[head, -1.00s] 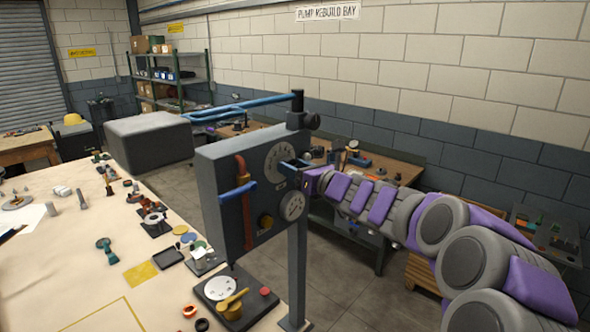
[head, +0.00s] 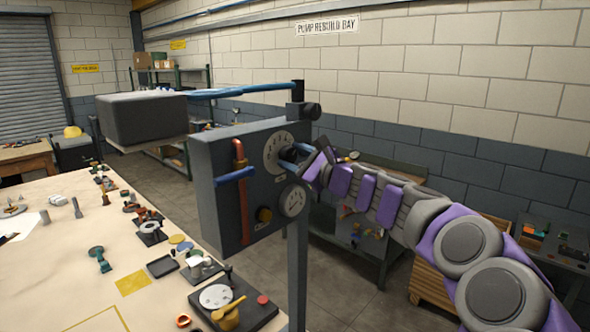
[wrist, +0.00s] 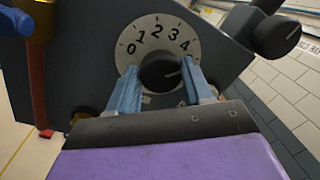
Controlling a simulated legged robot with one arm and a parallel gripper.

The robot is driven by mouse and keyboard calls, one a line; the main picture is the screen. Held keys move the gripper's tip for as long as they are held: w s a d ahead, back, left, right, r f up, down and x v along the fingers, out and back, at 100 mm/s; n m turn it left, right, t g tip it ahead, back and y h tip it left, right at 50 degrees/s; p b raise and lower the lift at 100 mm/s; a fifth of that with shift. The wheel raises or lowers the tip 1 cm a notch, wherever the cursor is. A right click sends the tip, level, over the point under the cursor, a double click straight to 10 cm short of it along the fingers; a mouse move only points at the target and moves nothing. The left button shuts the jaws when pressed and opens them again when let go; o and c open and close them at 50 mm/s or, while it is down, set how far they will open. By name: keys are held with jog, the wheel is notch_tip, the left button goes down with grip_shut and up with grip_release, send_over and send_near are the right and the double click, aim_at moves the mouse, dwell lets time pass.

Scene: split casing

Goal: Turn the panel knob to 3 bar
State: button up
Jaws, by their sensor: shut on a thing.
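The panel knob (wrist: 160,72) is round and dark, in the middle of a pale dial (wrist: 158,36) numbered 0 to 4. A pale line on the knob points right, slightly upward, near the 4 side, below the numeral. My gripper (wrist: 161,78) has its two blue fingers on either side of the knob, shut on it. In the head view my gripper (head: 294,161) reaches the upper dial (head: 274,150) from the right and hides the knob. The grey panel (head: 222,195) stands upright on a post.
A round gauge (head: 293,200) sits just below my gripper. A dark cylinder (wrist: 277,28) juts out at upper right.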

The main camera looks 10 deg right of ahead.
jog(key=n+b, duration=0.1)
jog(key=n, duration=0.1)
jog(key=n+b, duration=0.2)
jog(key=f+n+b, duration=0.1)
jog(key=n+b, duration=0.1)
jog(key=shift+w+n+y, duration=0.1)
jog(key=shift+n+y, duration=0.2)
jog(key=shift+r+n+b, duration=0.15)
jog(key=shift+n+b, duration=0.8)
jog(key=shift+n, duration=0.35)
jog(key=o, duration=1)
jog(key=shift+w, duration=0.2)
jog(key=shift+o, duration=0.2)
jog(key=shift+s+r, duration=0.15)
jog(key=shift+d, duration=0.1)
